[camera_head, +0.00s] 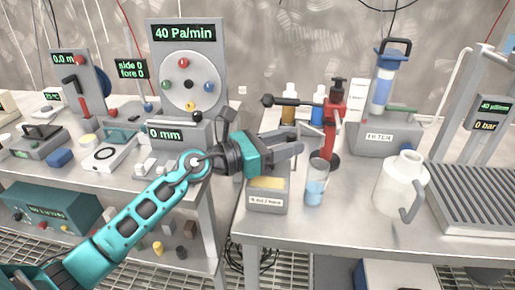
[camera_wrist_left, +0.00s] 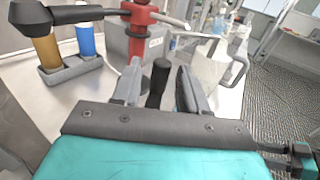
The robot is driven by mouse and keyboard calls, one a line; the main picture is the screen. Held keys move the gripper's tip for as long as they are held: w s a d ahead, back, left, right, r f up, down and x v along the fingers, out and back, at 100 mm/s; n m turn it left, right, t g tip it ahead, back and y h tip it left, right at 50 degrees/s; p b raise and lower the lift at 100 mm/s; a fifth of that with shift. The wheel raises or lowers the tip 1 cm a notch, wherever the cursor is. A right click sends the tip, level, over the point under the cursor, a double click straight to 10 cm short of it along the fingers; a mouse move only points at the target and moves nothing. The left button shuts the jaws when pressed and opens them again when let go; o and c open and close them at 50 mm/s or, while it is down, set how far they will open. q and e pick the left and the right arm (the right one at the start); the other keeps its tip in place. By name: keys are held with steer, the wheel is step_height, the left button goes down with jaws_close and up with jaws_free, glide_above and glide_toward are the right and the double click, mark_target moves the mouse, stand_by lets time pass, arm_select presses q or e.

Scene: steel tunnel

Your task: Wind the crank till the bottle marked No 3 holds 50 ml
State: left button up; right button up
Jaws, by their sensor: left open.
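A red stand (camera_head: 332,122) with a dark, round-ended arm (camera_head: 288,101) is on the right-hand bench; the stand also shows in the wrist view (camera_wrist_left: 138,35). My left gripper (camera_head: 300,142) is open in front of it. In the wrist view an upright black handle (camera_wrist_left: 158,78) shows between the two open fingers (camera_wrist_left: 157,92); I cannot tell whether they touch it. An amber bottle (camera_head: 289,108) and a blue bottle (camera_head: 318,106) stand behind the arm, but no No 3 mark is readable on them. A clear glass vessel (camera_head: 317,185) holds some blue liquid. My right gripper is not in view.
A labelled grey box (camera_head: 267,197) stands below my left gripper. A white jug (camera_head: 402,183), a filter unit (camera_head: 378,135) and a ribbed tray (camera_head: 478,200) stand to the right. A gap separates this bench from the crowded left bench. The right bench's front strip is clear.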

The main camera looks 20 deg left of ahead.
arm_select(q)
steer(key=b+v, duration=0.2)
steer(key=v, duration=0.9)
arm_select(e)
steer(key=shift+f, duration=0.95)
arm_select(q)
steer(key=shift+o, duration=0.2)
steer(key=shift+s+a, duration=0.1)
